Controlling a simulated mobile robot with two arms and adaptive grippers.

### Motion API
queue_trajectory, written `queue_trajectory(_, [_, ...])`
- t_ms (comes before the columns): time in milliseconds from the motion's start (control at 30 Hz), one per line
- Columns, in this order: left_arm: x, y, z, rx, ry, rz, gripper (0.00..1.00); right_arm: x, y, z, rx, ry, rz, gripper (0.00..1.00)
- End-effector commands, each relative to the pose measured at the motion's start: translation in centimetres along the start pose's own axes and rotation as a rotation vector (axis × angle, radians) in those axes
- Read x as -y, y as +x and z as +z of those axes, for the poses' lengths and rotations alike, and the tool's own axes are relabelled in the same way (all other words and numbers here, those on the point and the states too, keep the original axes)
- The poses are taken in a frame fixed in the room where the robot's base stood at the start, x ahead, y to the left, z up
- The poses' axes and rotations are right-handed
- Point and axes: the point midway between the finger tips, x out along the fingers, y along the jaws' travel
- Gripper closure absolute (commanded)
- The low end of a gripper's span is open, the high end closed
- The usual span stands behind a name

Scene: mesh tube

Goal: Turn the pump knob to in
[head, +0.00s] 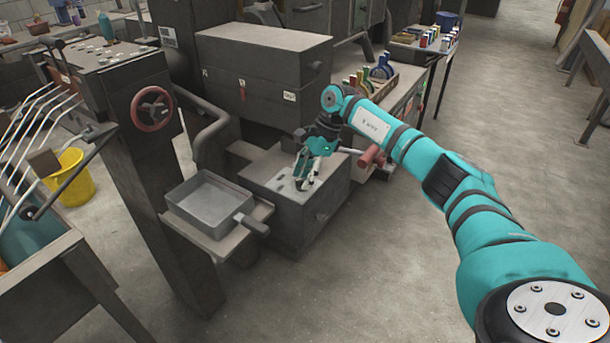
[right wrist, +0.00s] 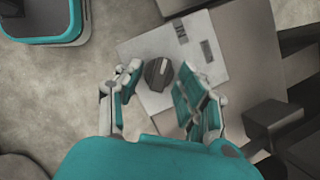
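The pump knob (right wrist: 158,74) is a round dark grey dial with a light pointer line, set on a pale panel plate (right wrist: 145,50). My right gripper (right wrist: 160,80) is open, with one finger on each side of the knob; I cannot tell whether either touches it. In the head view my right gripper (head: 304,184) points down over the top of a low grey box (head: 310,212). The knob cannot be made out there, at the fingers. My left gripper is not in view.
A grey metal tray (head: 210,203) on a ledge stands left of the box. A larger grey cabinet (head: 265,70) rises behind it. A red-handled lever (head: 372,155) sits close to my right forearm. A red handwheel (head: 152,108) is farther left. The floor in front is clear.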

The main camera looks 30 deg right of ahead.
Motion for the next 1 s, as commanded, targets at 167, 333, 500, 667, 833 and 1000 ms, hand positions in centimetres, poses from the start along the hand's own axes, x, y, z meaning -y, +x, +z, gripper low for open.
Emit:
queue_trajectory(167, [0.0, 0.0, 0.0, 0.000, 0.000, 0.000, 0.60, 0.1, -2.3, 0.0, 0.001, 0.000, -0.005, 0.62])
queue_trajectory(333, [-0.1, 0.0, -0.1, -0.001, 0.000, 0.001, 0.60, 0.1, -6.0, 0.0, 0.000, 0.000, -0.005, 0.62])
queue_trajectory(500, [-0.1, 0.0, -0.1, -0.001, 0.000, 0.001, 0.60, 0.1, -9.3, 0.0, 0.001, 0.000, -0.003, 0.62])
queue_trajectory(667, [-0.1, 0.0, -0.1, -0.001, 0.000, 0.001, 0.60, 0.1, -11.2, 0.0, 0.000, 0.000, -0.002, 0.62])
queue_trajectory(833, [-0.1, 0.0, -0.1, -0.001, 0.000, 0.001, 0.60, 0.0, -11.8, 0.0, 0.000, 0.000, 0.000, 0.62])
queue_trajectory(1000, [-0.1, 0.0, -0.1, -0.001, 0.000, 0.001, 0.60, 0.0, -11.8, 0.0, 0.000, -0.001, 0.000, 0.62])
